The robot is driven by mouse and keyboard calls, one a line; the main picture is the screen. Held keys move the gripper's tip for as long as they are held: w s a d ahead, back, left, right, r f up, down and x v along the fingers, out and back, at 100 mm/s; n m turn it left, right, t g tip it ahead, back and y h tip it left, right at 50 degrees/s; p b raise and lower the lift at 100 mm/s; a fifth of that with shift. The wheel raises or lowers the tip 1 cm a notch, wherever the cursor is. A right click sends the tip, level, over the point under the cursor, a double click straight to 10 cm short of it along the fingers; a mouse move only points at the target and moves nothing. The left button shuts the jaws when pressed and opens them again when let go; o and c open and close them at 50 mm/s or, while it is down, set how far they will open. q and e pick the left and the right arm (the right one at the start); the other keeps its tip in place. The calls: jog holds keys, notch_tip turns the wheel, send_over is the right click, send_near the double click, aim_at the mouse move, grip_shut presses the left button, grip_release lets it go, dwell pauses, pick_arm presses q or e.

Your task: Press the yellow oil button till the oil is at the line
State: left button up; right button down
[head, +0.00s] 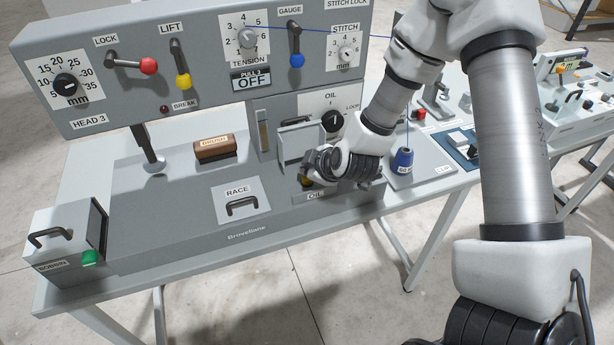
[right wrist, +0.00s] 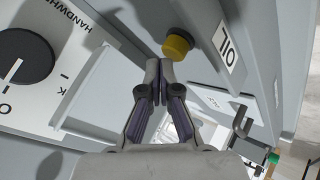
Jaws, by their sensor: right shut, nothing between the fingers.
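The yellow oil button (right wrist: 178,46) sits in a dark collar beside the OIL label (right wrist: 226,47) in the right wrist view. In the head view a bit of the yellow button (head: 306,182) shows under my right gripper (head: 308,172). My right gripper is shut and empty. In the right wrist view its fingertips (right wrist: 160,68) are right by the button's edge; I cannot tell whether they touch it. A narrow upright sight window (head: 263,130) shows left of the grey door; its oil level and line are too small to read. My left gripper is not in view.
A handled grey door (head: 300,143) and a black handwheel knob (head: 332,121) are close to my right gripper. The RACE plate (head: 241,200) with its handle lies to the left. A brown brush (head: 214,147) rests on the bed. A blue spool (head: 402,160) stands to the right.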

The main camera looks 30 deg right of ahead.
jog(key=shift+f, duration=0.5)
dwell(0.6)
jog(key=shift+r, duration=0.1)
jog(key=shift+r+p, duration=0.8)
jog(key=shift+r, duration=0.05)
notch_tip(320, 180, up, 5)
jog(key=p, duration=0.5)
jog(key=shift+r, duration=0.1)
dwell(0.7)
